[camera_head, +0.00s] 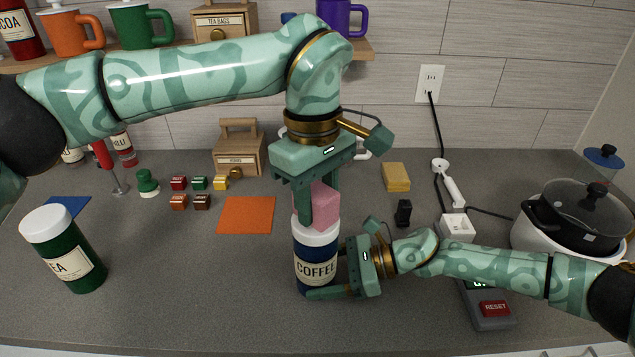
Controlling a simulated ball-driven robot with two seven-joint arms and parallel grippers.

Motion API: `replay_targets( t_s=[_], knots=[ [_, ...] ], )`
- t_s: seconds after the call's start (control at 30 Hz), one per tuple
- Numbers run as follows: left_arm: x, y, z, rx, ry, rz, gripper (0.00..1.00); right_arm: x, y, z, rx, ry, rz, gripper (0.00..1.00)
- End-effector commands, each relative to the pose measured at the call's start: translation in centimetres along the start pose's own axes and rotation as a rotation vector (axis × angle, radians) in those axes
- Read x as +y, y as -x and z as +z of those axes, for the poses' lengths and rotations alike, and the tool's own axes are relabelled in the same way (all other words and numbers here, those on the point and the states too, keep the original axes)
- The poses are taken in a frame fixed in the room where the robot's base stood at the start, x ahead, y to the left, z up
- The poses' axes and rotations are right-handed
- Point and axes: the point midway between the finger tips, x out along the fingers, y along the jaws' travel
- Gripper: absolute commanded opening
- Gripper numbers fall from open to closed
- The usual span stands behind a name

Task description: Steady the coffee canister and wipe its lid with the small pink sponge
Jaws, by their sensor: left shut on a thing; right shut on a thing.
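The coffee canister (316,268) is dark blue with a white lid (317,236) and a cream COFFEE label, and stands upright on the grey counter. My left gripper (314,212) points down from above and is shut on the small pink sponge (324,206). The sponge is right over the lid and appears to touch it; the fingers hide part of it. My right gripper (330,268) comes in from the right, low down, and is shut on the canister's body. One of its fingers shows across the canister's front near the base.
A green tea canister (70,255) stands at the left. An orange mat (247,214) lies left of the coffee canister, with several small boxes (200,184) beyond. A yellow sponge (396,177), a scale (487,305) and a rice cooker (560,235) are at the right.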

Motion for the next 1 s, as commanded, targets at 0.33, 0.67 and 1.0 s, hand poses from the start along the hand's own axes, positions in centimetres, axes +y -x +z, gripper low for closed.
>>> replay_targets(
  t_s=[0.33,0.67,1.0],
  knots=[
    [1.1,-2.4,-1.1,0.0,0.002,0.0,0.07,0.0,0.0,0.0,0.0,0.0,0.0,0.44],
    [2.7,-2.4,-2.9,-0.003,-0.001,-0.001,0.07,0.0,0.0,0.0,0.0,0.0,0.0,0.44],
    [0.4,-2.4,-0.6,0.0,-0.002,-0.001,0.07,0.0,0.0,0.0,0.0,-0.001,0.0,0.44]
  ],
)
